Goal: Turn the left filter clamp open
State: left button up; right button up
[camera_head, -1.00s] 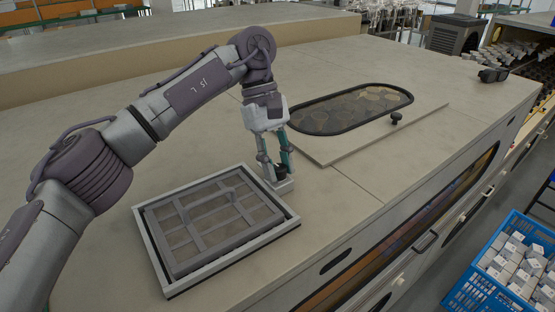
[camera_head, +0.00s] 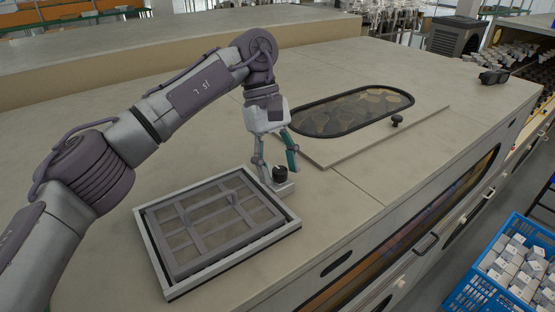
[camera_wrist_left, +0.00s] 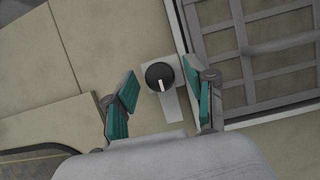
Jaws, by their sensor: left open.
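The filter clamp is a black round knob (camera_head: 280,172) with a white mark, on a small grey plate (camera_head: 285,188) at the far right corner of the filter frame. It also shows in the left wrist view, where the knob (camera_wrist_left: 159,76) sits between the two fingers and apart from both. My left gripper (camera_head: 277,170) is open, pointing down around the knob, its teal-padded fingers spread. The grey filter grid (camera_head: 215,213) lies inside its light frame (camera_head: 151,240) on the bench top. My right gripper is not in view.
An oval window with a black rim (camera_head: 352,109) and a small black knob (camera_head: 396,119) lies behind and to the right. A blue crate (camera_head: 470,291) of white boxes stands lower right. The bench top left of the filter is clear.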

pick_arm(q)
jog(key=v, duration=1.2)
jog(key=shift+s+r, duration=0.1)
